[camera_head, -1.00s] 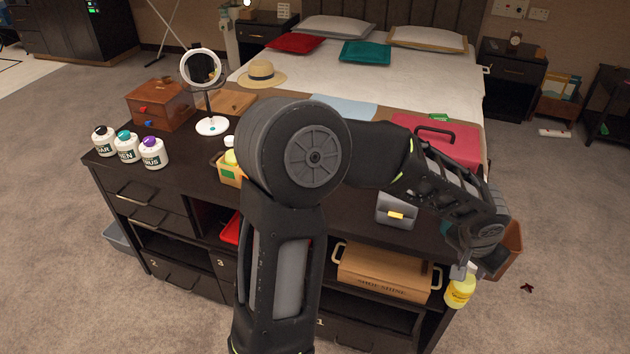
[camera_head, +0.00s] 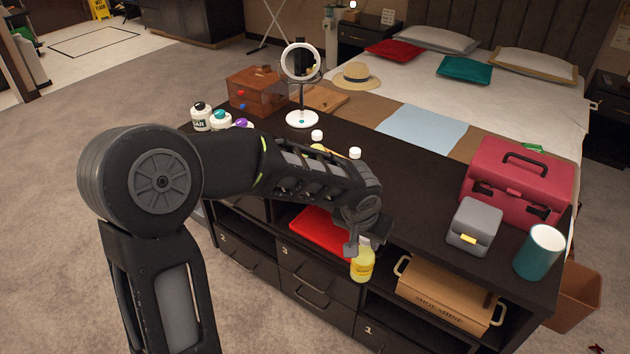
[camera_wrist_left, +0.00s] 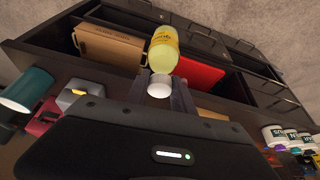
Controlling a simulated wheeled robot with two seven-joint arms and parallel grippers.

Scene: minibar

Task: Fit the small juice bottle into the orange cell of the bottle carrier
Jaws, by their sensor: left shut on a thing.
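My left gripper (camera_head: 364,243) is shut on the small juice bottle (camera_head: 362,265), which is yellow. It holds the bottle in front of the dark cabinet, below the top's front edge. In the left wrist view the bottle (camera_wrist_left: 163,52) has its white cap (camera_wrist_left: 159,87) between the fingers and its body beyond them. Behind my left forearm, on the cabinet top, white bottle caps (camera_head: 317,135) and a bit of yellow show where the bottle carrier stands. The carrier's body and its orange cell are hidden by the arm. My right gripper is not seen.
On the cabinet top (camera_head: 410,190) stand a grey box (camera_head: 475,226), a teal cup (camera_head: 539,251), a red toolbox (camera_head: 517,185), a ring mirror (camera_head: 302,119) and several white jars (camera_head: 201,117). Below are a red tray (camera_head: 325,230) and a shoe-shine box (camera_head: 448,291).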

